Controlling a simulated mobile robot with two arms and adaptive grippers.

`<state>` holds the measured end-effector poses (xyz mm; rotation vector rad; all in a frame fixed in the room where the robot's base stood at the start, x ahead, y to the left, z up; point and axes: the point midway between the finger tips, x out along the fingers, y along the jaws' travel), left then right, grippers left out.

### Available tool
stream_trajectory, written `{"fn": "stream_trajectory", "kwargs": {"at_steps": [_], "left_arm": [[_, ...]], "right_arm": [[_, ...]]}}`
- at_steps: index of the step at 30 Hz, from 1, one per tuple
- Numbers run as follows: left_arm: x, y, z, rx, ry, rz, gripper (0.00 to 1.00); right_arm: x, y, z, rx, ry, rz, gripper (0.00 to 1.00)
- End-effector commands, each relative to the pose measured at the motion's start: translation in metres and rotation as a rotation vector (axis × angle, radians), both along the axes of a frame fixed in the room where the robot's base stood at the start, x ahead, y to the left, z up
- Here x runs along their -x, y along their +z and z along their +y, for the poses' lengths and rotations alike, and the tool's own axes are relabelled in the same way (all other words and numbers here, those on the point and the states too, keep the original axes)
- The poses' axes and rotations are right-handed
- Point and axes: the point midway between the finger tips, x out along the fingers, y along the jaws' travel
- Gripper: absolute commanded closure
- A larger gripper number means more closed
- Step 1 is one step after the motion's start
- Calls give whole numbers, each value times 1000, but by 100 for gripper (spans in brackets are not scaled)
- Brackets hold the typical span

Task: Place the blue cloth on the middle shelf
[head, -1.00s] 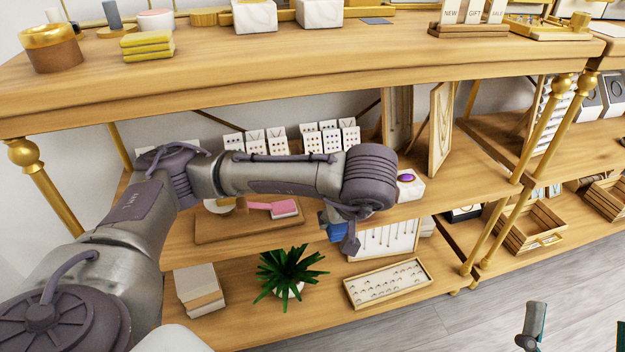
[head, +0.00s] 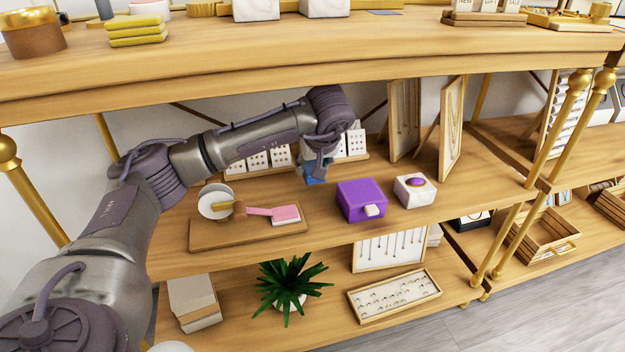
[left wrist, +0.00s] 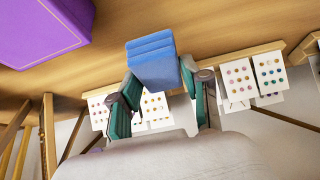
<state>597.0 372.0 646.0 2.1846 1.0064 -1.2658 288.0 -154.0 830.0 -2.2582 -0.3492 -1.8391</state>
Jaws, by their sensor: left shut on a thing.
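The blue cloth (left wrist: 152,60) is a folded stack between the two fingers of my left gripper (left wrist: 160,100) in the left wrist view. My left gripper is shut on it. In the head view the blue cloth (head: 315,177) shows in part below the end of my left arm, and my left gripper (head: 317,168) is largely hidden by the wrist. It is over the middle shelf (head: 335,232), left of the purple box. I cannot tell whether the cloth touches the shelf. My right gripper is not in view.
A purple box (head: 361,200) and a white box (head: 414,190) stand right of the cloth. A wooden tray (head: 215,236) with a pink brush (head: 272,212) is at the left. Earring cards (head: 258,160) stand behind. The top shelf (head: 300,65) overhangs.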

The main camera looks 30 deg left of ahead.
Motion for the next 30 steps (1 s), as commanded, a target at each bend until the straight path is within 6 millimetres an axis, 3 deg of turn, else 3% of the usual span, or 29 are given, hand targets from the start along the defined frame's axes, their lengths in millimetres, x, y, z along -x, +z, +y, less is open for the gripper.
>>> {"fn": "stream_trajectory", "kwargs": {"at_steps": [4, 11, 23, 24, 27, 30], "left_arm": [[-3, -5, 4, 0, -1, 1, 93], [-3, -36, 4, 0, -1, 1, 93], [-3, -38, 4, 0, -1, 0, 93], [-3, -38, 4, 0, -1, 0, 47], [-3, -38, 4, 0, -1, 0, 30], [-3, -38, 4, 0, -1, 0, 28]], "right_arm": [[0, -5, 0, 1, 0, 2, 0], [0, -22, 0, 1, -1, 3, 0], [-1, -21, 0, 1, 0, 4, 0], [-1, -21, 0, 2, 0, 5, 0], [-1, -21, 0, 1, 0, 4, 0], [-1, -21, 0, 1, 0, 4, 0]]}}
